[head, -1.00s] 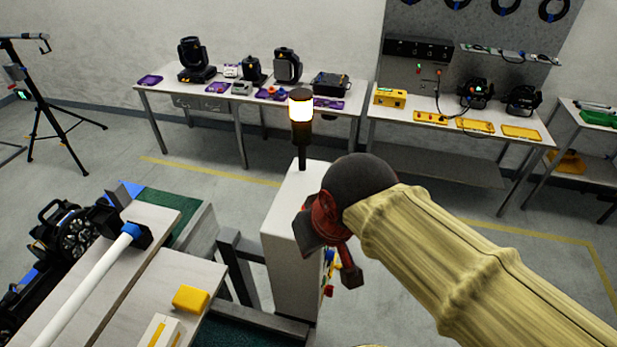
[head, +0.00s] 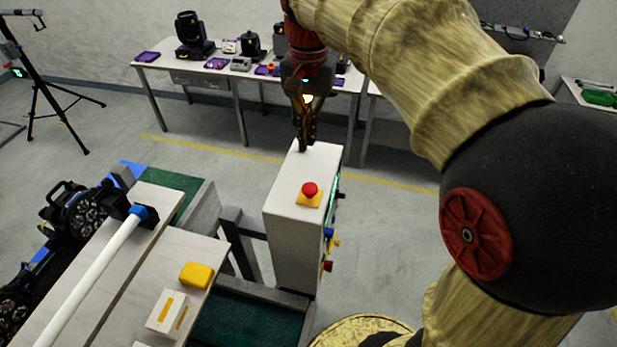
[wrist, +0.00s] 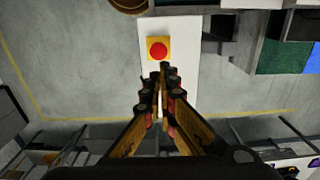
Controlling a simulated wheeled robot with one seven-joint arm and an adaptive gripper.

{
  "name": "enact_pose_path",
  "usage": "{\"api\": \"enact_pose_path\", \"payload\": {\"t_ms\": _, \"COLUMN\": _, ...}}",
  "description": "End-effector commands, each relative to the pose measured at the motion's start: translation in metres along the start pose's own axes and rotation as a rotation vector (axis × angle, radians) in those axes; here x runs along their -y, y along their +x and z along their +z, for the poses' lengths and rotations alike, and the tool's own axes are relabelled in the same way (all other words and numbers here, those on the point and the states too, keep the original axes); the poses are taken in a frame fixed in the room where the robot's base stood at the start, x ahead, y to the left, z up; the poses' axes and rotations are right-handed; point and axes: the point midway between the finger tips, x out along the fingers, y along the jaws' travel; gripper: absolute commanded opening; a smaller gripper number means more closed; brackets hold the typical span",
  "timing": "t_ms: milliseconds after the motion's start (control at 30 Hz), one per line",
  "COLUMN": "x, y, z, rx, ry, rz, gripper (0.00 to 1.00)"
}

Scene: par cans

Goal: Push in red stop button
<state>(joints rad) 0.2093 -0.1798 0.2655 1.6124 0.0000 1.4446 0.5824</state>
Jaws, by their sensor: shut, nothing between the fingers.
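The red stop button (head: 310,188) is a round red cap on a yellow square base, on the top face of a white cabinet (head: 290,238). In the wrist view the button (wrist: 159,50) lies just beyond my fingertips, on the white top. My gripper (head: 303,146) points down over the far part of the cabinet top, behind the button in the head view and apart from it. In the wrist view my gripper (wrist: 162,70) has its fingertips together with nothing between them. How high the tips are above the cabinet top is hard to tell.
The cabinet's right side carries a blue-yellow knob (head: 331,236) and a red knob (head: 327,266). Left is a workbench with a yellow block (head: 196,274), a white box (head: 167,312) and a white tube (head: 97,268). A long table (head: 235,80) stands behind.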

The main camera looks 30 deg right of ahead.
Motion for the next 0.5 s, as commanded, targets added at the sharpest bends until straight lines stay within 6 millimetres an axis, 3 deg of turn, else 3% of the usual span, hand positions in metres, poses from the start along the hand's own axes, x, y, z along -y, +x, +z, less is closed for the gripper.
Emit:
{"api": "enact_pose_path", "payload": {"t_ms": 267, "x": 0.000, "y": 0.002, "z": 0.001, "rx": 0.000, "ry": -0.002, "rz": 0.000, "gripper": 0.00}}
{"api": "enact_pose_path", "payload": {"t_ms": 500, "x": -0.001, "y": 0.031, "z": 0.001, "rx": 0.002, "ry": -0.002, "rz": 0.001, "gripper": 0.00}}
